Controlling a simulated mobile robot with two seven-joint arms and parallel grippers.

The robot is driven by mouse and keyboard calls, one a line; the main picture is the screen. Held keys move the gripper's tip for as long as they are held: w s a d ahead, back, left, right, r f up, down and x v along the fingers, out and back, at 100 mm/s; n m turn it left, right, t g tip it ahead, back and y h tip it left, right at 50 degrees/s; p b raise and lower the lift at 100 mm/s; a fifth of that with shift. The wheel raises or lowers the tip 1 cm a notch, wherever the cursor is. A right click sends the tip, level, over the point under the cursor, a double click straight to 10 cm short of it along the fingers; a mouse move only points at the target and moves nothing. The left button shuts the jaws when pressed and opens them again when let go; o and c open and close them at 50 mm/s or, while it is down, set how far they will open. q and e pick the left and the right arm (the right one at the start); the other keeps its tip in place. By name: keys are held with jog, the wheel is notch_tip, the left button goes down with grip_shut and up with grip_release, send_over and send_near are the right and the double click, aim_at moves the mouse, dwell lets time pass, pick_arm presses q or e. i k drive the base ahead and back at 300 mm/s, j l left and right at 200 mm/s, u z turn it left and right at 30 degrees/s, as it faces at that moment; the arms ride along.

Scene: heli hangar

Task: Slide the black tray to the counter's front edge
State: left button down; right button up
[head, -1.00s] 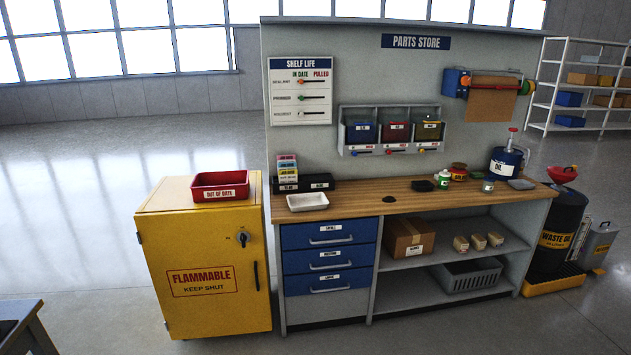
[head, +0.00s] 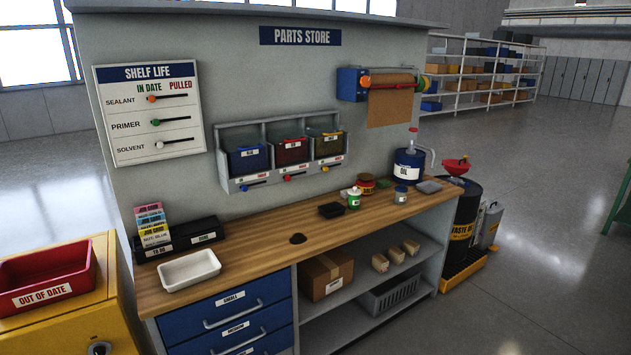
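A long black tray (head: 205,235) with white labels lies on the wooden counter (head: 255,250) at its left back, close to the wall panel. A stack of coloured job cards (head: 153,226) stands in its left part; its right part looks empty. A small square black dish (head: 331,210) sits farther right on the counter, left of the green-and-white jar. I cannot tell from the picture alone which of the two the task means. Neither of my grippers is in view.
A white tray (head: 189,269) lies in front of the long black tray, near the front edge. Jars, a blue oil can (head: 408,167) and a grey tray (head: 429,187) stand right. A red bin (head: 45,281) tops the yellow cabinet.

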aim_at(329, 210)
jog(key=i+l+z, duration=0.15)
jog(key=i+z, duration=0.95)
jog(key=z, duration=0.2)
jog(key=i+l+u, duration=0.15)
jog(key=i, duration=0.3)
jog(key=i+l+u, duration=0.15)
jog(key=i, duration=0.25)
jog(key=i+l+u, duration=0.15)
jog(key=i, duration=0.3)
